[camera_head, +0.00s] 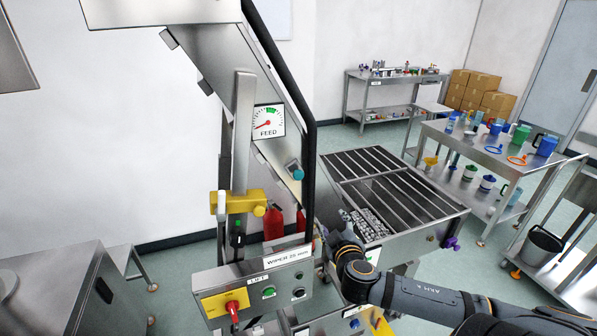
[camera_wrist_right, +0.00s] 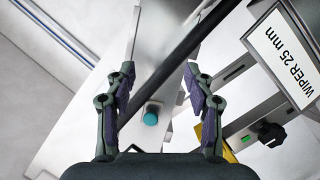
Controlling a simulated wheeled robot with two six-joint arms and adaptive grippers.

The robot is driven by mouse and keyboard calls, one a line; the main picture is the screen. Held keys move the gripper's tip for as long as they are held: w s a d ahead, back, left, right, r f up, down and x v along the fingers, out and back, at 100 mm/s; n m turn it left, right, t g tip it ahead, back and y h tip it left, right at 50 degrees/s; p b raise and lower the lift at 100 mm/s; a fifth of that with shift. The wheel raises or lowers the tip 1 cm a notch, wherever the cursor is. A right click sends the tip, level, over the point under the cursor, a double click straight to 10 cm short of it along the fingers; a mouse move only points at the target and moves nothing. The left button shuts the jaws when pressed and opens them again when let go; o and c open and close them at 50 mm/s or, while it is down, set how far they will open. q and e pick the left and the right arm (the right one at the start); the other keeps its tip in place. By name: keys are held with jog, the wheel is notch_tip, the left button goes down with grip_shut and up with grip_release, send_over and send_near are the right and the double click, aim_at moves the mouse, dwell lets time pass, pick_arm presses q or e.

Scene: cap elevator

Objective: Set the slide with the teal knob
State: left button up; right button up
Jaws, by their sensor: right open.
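The teal knob (camera_head: 298,174) is a small round knob on the sloping steel chute panel, below the FEED dial. In the right wrist view the teal knob (camera_wrist_right: 151,119) shows between the two fingers, near the palm edge in the picture. It sits on a small plate; its slide travel is hard to make out. My right gripper (camera_head: 346,222) is lower and to the right of the knob, apart from it. In the wrist view my right gripper (camera_wrist_right: 163,72) is open and empty. My left gripper is out of view.
A black curved rail (camera_head: 311,125) runs beside the knob and crosses the wrist view between the fingers. The FEED dial (camera_head: 267,122) has a red needle. A yellow block (camera_head: 237,202) and the WIPER 25 mm control box (camera_head: 255,285) are nearby. A slatted steel table (camera_head: 390,190) stands right.

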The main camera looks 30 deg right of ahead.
aim_at(299, 176)
jog(key=w+a+r+n+t+y, duration=0.3)
jog(key=a+r+t, duration=0.15)
jog(key=r, duration=0.55)
jog(key=b+x, duration=0.2)
jog(key=f+b+x, duration=0.1)
jog(key=b+x, duration=0.2)
jog(key=shift+a, duration=0.25)
jog(key=x, duration=0.3)
jog(key=r+x, duration=0.1)
jog(key=shift+w+p, duration=0.3)
jog(key=shift+w, duration=0.1)
jog(key=shift+w+d+f, duration=0.1)
jog(key=shift+w+f, duration=0.1)
jog(key=shift+w, duration=0.2)
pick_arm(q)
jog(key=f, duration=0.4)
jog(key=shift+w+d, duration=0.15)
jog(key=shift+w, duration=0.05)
pick_arm(e)
jog(key=shift+s, duration=0.1)
jog(key=shift+c, duration=0.2)
jog(key=shift+s+r, duration=0.1)
jog(key=c, duration=0.7)
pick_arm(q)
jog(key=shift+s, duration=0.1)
pick_arm(e)
grip_shut()
